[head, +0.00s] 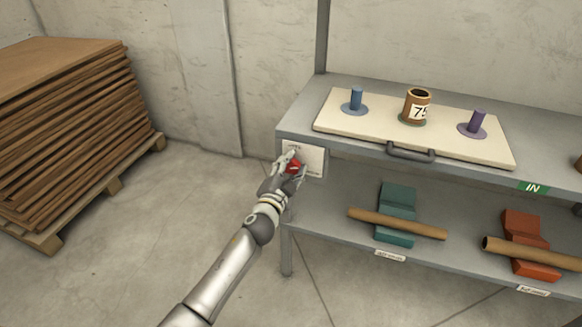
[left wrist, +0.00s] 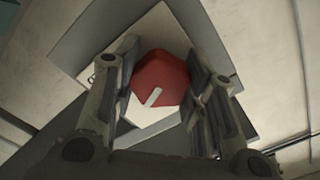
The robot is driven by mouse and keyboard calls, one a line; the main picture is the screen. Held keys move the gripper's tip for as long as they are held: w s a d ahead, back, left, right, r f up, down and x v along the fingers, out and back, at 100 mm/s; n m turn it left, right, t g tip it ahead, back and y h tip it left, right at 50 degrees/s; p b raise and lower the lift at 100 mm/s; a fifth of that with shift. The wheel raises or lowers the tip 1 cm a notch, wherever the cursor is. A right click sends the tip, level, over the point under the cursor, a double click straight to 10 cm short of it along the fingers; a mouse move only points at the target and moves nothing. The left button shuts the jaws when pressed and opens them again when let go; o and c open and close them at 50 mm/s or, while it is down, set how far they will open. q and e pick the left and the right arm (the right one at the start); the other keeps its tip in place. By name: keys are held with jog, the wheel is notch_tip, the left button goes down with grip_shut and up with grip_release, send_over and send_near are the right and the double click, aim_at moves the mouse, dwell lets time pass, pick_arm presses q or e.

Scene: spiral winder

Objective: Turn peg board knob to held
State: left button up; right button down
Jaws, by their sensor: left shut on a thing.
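The red knob (head: 293,168) sits on a white plate (head: 313,158) fixed to the front left corner of the grey shelf. My left gripper (head: 290,165) is at the knob, with its fingers on either side of it. In the left wrist view the red knob (left wrist: 160,78) lies between the two fingers, and a white pointer mark (left wrist: 153,97) shows on its face. The gripper is shut on the knob. The plate's lettering is too small to read. The peg board (head: 335,122) lies on the upper shelf with a blue peg, a purple peg and a brown roll marked 75. My right gripper is not in view.
The grey shelf (head: 300,125) has a handle (head: 410,154) at the board's front. Below, brown tubes rest on a teal cradle (head: 397,200) and an orange cradle (head: 522,228). A stack of brown sheets (head: 75,85) stands at left. The floor between is clear.

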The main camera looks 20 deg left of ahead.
pick_arm(q)
jog(key=m, duration=0.5)
jog(key=shift+m, duration=0.3)
jog(key=m, duration=0.4)
jog(key=shift+m+p, duration=0.3)
jog(key=shift+m, duration=0.1)
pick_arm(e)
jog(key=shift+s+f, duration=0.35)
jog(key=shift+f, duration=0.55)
pick_arm(q)
jog(key=o, duration=1)
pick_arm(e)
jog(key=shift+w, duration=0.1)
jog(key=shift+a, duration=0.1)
pick_arm(q)
jog(key=s, duration=1.2)
jog(key=shift+a, duration=0.2)
